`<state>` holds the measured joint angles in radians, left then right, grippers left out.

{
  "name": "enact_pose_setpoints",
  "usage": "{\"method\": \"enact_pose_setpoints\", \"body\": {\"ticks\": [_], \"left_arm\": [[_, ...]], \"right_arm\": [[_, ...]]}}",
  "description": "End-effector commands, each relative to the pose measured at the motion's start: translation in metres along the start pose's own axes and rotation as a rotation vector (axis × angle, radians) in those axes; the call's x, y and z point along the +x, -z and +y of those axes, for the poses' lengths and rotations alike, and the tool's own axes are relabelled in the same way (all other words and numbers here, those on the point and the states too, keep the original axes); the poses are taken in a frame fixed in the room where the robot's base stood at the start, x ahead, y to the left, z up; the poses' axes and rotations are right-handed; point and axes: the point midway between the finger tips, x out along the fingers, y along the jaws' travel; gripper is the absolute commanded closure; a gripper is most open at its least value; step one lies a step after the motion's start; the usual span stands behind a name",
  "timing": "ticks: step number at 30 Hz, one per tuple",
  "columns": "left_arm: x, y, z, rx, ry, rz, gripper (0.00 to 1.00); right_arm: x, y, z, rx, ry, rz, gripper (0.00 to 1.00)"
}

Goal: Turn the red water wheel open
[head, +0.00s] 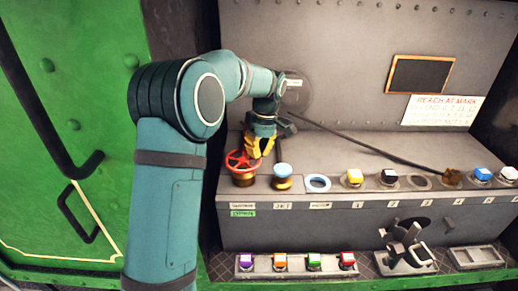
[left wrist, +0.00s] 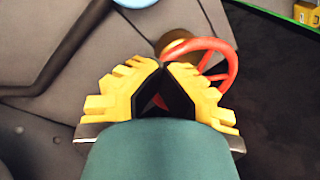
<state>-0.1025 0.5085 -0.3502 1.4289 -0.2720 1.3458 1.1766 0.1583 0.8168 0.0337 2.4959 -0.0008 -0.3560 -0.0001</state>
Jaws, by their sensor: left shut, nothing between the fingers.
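The red water wheel (head: 241,161) sits on a brass base at the left end of the grey console. In the left wrist view the wheel (left wrist: 231,68) shows just beyond and to the right of my fingertips, partly hidden by them. My left gripper (head: 260,148), with yellow fingers, is above and beside the wheel in the head view. Its fingertips (left wrist: 163,66) meet with nothing between them. I cannot tell whether they touch the wheel. My right gripper is not in view.
Coloured blocks line the console and the lower ledge. A dark rod (head: 370,141) slants across the console. A green door (head: 60,120) is at left.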

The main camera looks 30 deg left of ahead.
Motion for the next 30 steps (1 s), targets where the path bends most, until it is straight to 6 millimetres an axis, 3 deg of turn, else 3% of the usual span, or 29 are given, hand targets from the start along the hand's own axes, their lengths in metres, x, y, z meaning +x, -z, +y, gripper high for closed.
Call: {"method": "enact_pose_setpoints", "body": {"ticks": [20,21,24,30], "left_arm": [[0.0047,0.0027,0.0005,-0.067,0.008,-0.016,1.0],[0.0047,0.0027,0.0005,-0.066,0.008,-0.016,0.98],[0.0044,0.0028,0.0004,-0.066,0.008,-0.016,0.63],[0.0023,0.0033,0.0004,-0.066,0.004,-0.014,0.61]], "right_arm": [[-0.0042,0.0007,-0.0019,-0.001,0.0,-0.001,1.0],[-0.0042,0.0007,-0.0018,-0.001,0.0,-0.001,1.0],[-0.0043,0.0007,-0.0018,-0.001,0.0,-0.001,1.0],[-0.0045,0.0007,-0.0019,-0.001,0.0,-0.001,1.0]]}}
